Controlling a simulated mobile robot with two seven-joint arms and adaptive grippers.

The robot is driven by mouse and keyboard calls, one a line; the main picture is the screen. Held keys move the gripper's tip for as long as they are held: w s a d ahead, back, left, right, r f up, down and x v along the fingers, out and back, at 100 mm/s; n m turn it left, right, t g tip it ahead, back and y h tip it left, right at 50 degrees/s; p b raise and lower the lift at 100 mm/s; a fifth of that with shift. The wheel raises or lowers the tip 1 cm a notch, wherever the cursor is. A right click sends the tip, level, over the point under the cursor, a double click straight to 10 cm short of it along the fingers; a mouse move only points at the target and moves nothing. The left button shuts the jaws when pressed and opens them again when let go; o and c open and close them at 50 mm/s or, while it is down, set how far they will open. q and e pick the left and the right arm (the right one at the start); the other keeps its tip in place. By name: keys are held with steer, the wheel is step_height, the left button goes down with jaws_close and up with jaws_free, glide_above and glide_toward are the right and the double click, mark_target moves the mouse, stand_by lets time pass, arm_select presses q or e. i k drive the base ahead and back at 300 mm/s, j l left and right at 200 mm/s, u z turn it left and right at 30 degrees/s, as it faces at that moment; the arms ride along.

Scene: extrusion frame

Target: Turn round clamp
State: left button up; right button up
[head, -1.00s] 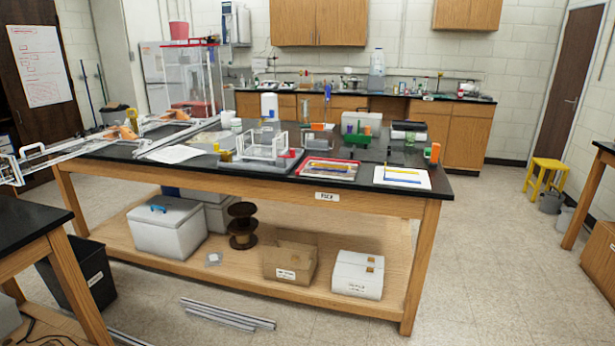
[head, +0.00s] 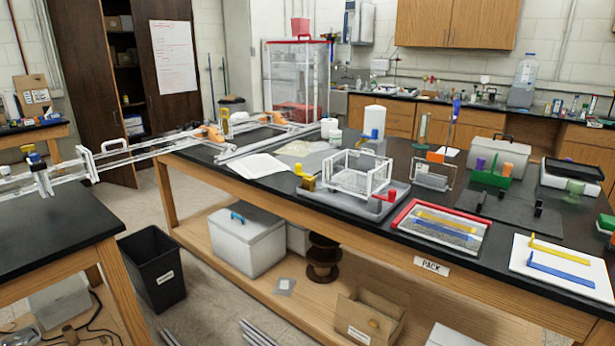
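A small clear frame (head: 358,172) stands on a grey tray (head: 352,202) on the long black-topped table. A long extrusion frame (head: 130,157) spans the gap between the left table and the long table. An orange clamp-like piece (head: 209,135) sits on its far end, with a yellow upright piece (head: 225,122) beside it. I cannot tell which piece is the round clamp. Neither gripper is in view.
The long table (head: 290,195) has a red-rimmed tray (head: 440,228), a white board with coloured bars (head: 560,268) and a green caddy (head: 490,178). A black bin (head: 155,268) stands on the floor between the tables. The left table (head: 50,236) fills the lower left.

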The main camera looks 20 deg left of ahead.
mark_target(35, 158)
steer(key=i+j+u, duration=0.15)
steer(key=i+u, duration=0.15)
steer(key=u, duration=0.15)
steer(key=i+u, duration=0.6)
steer(key=u, duration=0.25)
steer(key=i+z, duration=0.25)
steer(key=i+j+z, duration=0.25)
steer(key=i+z, duration=0.1)
steer(key=z, duration=8.2)
